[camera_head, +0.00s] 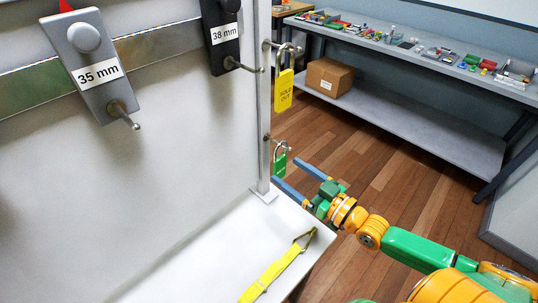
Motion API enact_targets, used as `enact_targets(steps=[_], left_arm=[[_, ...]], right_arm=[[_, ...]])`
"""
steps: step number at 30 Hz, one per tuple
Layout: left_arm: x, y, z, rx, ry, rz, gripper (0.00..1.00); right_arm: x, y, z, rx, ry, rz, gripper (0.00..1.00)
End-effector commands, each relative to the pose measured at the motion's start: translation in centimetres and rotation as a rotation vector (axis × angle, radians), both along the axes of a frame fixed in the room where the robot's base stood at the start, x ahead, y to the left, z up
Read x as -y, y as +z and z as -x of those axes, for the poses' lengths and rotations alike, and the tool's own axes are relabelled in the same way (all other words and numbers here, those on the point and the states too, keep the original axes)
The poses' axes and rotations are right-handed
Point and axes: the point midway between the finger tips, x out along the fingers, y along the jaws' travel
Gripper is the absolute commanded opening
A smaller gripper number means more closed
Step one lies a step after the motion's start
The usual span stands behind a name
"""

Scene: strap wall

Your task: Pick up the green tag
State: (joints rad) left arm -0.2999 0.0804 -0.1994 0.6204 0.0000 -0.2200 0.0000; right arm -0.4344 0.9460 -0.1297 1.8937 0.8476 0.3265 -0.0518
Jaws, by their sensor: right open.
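The gripper holds nothing that I can see. My left gripper is out of view.
A yellow tag (284,91) marked "SOLD OUT" hangs above on another hook. A yellow strap (275,272) lies on the white ledge (215,262) below. Grey 35 mm (88,55) and black 38 mm (219,35) holders with pegs are on the panel. Open wooden floor (355,150) lies behind.

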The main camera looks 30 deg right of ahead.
Motion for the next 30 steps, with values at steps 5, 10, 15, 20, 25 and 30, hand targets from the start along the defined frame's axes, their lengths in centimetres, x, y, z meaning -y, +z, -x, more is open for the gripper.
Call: enact_targets(steps=[5, 10, 15, 20, 25, 30], left_arm=[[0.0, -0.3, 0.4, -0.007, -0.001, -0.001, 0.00], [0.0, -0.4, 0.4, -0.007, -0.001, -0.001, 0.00], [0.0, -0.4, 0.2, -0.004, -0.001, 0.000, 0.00], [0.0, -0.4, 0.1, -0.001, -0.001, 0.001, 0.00], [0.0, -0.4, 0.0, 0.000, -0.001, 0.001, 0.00], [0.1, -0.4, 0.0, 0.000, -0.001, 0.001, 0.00]], right_arm=[[-0.2, -0.1, -2.0, 0.003, -0.001, 0.001, 0.85], [-0.6, -0.3, -4.3, 0.002, -0.003, -0.001, 0.85], [-1.1, -0.3, -5.4, -0.001, -0.002, 0.000, 0.85], [-1.1, -0.4, -5.4, -0.002, -0.001, 0.001, 0.85], [-1.1, -0.4, -5.4, -0.003, -0.001, 0.002, 0.50], [-1.1, -0.4, -5.4, -0.003, -0.001, 0.002, 0.04]])
